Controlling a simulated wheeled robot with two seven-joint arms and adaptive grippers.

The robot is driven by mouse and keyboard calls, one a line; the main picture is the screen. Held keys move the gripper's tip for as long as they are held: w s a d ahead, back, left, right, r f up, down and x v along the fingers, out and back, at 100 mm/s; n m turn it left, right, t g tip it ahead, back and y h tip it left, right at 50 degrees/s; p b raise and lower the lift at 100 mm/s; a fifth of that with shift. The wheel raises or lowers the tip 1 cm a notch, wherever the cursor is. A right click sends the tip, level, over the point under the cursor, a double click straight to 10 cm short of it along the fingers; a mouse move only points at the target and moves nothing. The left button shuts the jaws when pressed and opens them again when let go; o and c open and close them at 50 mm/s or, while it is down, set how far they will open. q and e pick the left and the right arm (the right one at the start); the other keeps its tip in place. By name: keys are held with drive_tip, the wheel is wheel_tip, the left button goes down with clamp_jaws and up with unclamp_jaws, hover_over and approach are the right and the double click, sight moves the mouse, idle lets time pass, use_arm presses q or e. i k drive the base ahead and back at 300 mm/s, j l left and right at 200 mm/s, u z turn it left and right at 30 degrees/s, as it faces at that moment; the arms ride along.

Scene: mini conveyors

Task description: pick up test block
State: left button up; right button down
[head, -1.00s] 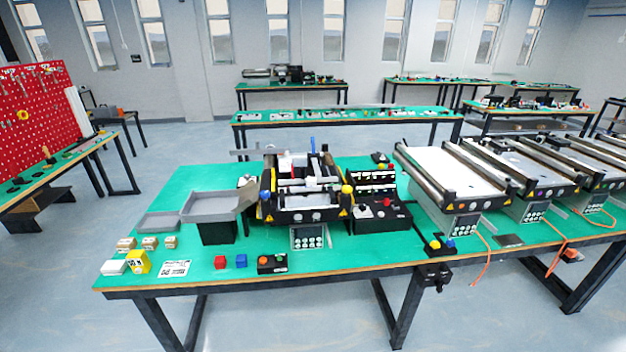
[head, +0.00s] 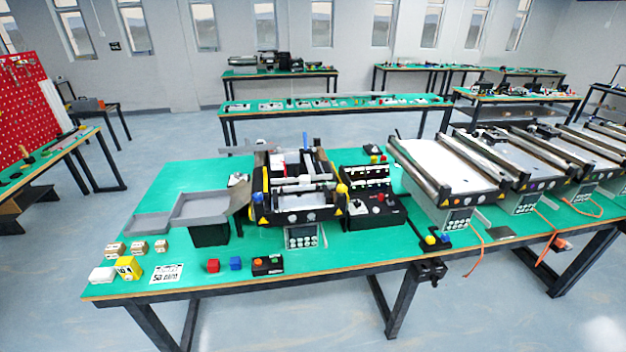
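No object is labelled as the test block, so I cannot tell which one it is. On the green table (head: 350,250) stand a small red block (head: 213,266) and a small blue block (head: 236,263), side by side near the front edge. Left of them are a yellow block with dark marks (head: 128,268) and a white block (head: 102,275). Behind these sit small tan boxes (head: 138,247) in a row. Neither of my grippers is in view.
A black button box (head: 267,265) is right of the blue block. Grey trays (head: 200,208) and a small conveyor machine (head: 300,190) stand behind. A printed card (head: 167,273) lies flat. Larger conveyors (head: 450,170) fill the right. The front-middle tabletop is clear.

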sight(304, 179)
drive_tip(key=i+j+z, duration=0.25)
drive_tip(key=z, duration=0.2)
drive_tip(key=i+j+z, duration=0.45)
